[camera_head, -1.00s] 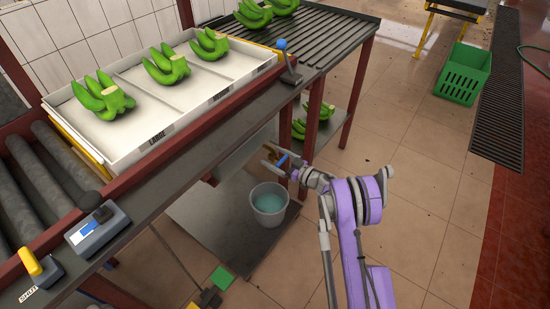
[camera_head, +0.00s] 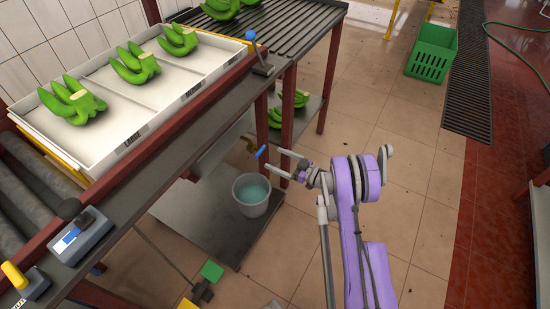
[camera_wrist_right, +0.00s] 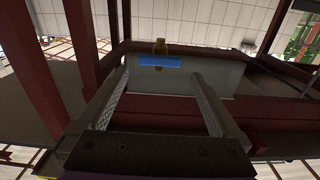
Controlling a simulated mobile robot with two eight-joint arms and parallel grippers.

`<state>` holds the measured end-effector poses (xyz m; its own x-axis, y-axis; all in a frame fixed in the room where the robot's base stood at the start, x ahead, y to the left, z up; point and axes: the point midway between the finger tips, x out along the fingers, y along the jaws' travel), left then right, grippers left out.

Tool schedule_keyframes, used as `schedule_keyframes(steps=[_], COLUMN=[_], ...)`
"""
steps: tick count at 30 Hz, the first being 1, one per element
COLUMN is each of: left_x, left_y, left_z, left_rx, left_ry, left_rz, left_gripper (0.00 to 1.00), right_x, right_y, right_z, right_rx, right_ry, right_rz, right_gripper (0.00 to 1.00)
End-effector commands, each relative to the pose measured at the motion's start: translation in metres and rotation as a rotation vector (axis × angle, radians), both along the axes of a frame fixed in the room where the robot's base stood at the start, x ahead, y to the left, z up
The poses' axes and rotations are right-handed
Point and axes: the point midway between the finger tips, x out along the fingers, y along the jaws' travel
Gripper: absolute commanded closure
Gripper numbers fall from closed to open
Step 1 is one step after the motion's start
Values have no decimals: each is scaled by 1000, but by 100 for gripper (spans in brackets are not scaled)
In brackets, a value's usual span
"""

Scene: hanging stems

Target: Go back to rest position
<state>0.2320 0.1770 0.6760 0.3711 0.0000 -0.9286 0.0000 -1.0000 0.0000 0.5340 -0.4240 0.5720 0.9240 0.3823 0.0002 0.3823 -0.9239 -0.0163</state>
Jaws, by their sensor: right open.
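My right gripper (camera_head: 277,161) is open and empty, held low beside the bench frame, with its fingers pointing left. Just past its fingertips is a brass tap (camera_head: 248,142) with a blue handle (camera_head: 261,152). A small gap shows between fingers and handle. In the right wrist view the fingers (camera_wrist_right: 160,75) are spread wide, and the blue handle (camera_wrist_right: 160,61) appears between and ahead of them, with the tap's brass body (camera_wrist_right: 160,47) behind. A grey bucket (camera_head: 251,196) with bluish water stands below the tap. My left gripper is not in view.
A white tray (camera_head: 128,135) with green banana bunches (camera_head: 135,63) lies on the bench. A red post (camera_head: 289,110) rises near my right gripper. A green crate (camera_head: 432,55) stands at the back right. The tiled floor right of my arm is clear.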

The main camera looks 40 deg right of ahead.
Motion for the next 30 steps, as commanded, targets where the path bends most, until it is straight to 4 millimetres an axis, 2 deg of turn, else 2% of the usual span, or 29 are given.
schedule_keyframes(steps=[11,14,17,21,23,27,30], left_x=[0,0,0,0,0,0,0], left_y=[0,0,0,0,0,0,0], left_z=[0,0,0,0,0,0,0], left_rx=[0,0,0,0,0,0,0], left_ry=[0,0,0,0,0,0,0], left_rz=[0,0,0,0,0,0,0], left_gripper=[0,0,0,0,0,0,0], right_x=[1,6,20,44,49,47,33], right_y=[0,2,5,13,17,29,42], right_z=[0,10,39,102,128,172,191], right_rx=[0,-1,-9,-25,-31,-42,-51], right_ry=[0,-11,-40,-82,-82,-34,43], right_rz=[0,-18,-79,-238,-316,-483,-583], right_gripper=[0,0,0,0,0,0,0])
